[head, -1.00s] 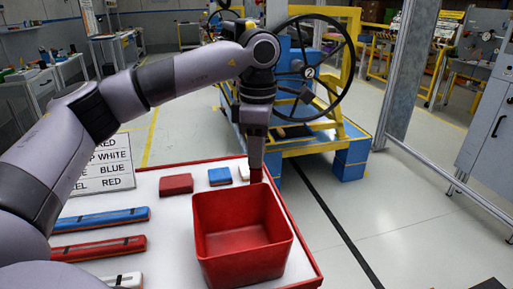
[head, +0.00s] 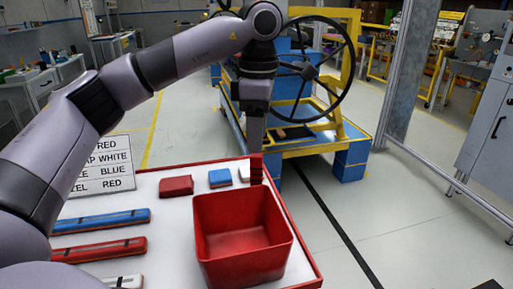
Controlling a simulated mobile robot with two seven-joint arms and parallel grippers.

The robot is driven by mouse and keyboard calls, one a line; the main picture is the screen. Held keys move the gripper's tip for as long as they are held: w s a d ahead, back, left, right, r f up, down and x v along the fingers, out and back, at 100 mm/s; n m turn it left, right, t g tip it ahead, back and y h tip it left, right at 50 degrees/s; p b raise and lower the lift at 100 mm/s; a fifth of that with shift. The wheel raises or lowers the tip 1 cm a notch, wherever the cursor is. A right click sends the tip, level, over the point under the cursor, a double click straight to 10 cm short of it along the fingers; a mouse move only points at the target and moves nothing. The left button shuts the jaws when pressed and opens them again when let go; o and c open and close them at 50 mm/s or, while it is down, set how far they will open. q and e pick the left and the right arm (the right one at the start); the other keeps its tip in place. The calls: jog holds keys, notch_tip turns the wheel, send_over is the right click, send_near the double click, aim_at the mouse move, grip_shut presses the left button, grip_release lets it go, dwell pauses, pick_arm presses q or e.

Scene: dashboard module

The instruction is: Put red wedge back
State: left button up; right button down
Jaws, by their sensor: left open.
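My left gripper (head: 256,150) is above the back edge of the red-rimmed table, just behind the red bin. Its fingers are narrow in this view, and I cannot make out the gap between them. A narrow upright red piece (head: 257,170) shows directly below it, beside a white block; I cannot tell whether this is the red wedge or whether the gripper touches it. A red block (head: 176,186) lies on the table to the left. My right gripper is not in view.
The open red bin (head: 243,259) looks empty. A blue block (head: 220,177) and a white block (head: 244,173) lie near the back edge. Long blue (head: 100,221), red (head: 98,249) and white (head: 127,281) pieces lie at left by a lettered sign (head: 103,166). A steering-wheel frame (head: 318,70) stands behind.

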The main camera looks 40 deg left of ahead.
pick_arm(q)
notch_tip(320, 180, up, 8)
jog(key=p, duration=0.2)
jog(key=shift+d, duration=0.1)
dwell(0.5)
